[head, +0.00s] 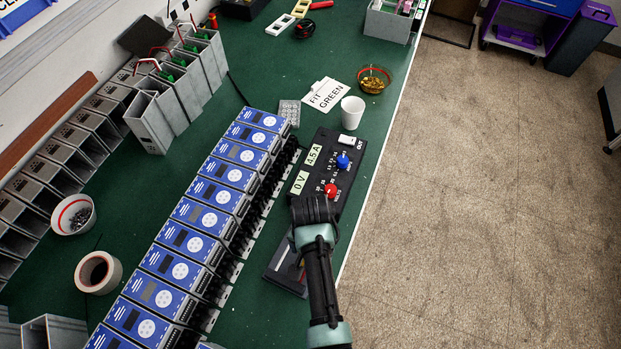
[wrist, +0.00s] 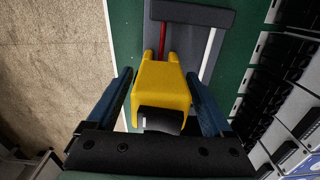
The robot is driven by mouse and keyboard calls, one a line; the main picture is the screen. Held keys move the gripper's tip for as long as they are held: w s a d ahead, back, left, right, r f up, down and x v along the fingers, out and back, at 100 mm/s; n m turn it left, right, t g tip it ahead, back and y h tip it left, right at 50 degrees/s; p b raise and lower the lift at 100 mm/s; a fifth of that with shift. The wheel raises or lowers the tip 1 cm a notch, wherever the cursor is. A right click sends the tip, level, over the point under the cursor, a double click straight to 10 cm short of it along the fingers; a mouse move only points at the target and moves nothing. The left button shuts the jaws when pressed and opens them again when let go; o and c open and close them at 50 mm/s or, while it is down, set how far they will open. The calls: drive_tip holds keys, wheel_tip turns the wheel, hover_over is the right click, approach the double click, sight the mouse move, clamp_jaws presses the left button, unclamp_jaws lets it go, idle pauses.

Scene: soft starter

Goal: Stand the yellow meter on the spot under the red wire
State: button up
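The yellow meter (wrist: 163,80) is in the middle of the wrist view, between the two blue fingers of my gripper (wrist: 160,74). The fingers appear to press its sides, and its near end is dark. A red wire (wrist: 162,45) runs from a dark bar (wrist: 192,13) towards the meter's far end, over a grey panel (wrist: 211,52). The spot under the wire is not clearly visible; the meter covers part of that area. In the head view my arm hides the meter, above or beside a dark tray-like stand (head: 284,268) at the bench edge.
A black power supply (head: 343,178) with red and blue knobs stands just beyond my gripper. A long row of blue-faced units (head: 195,214) is to the left. A white cup (head: 352,113) stands beyond the supply. The green bench (head: 140,215) ends at the right, above open floor.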

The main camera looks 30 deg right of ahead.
drive_tip(key=shift+o, duration=0.4)
wheel_tip(320, 180, up, 13)
drive_tip(key=shift+f+b, duration=0.1)
drive_tip(key=shift+b, duration=0.6)
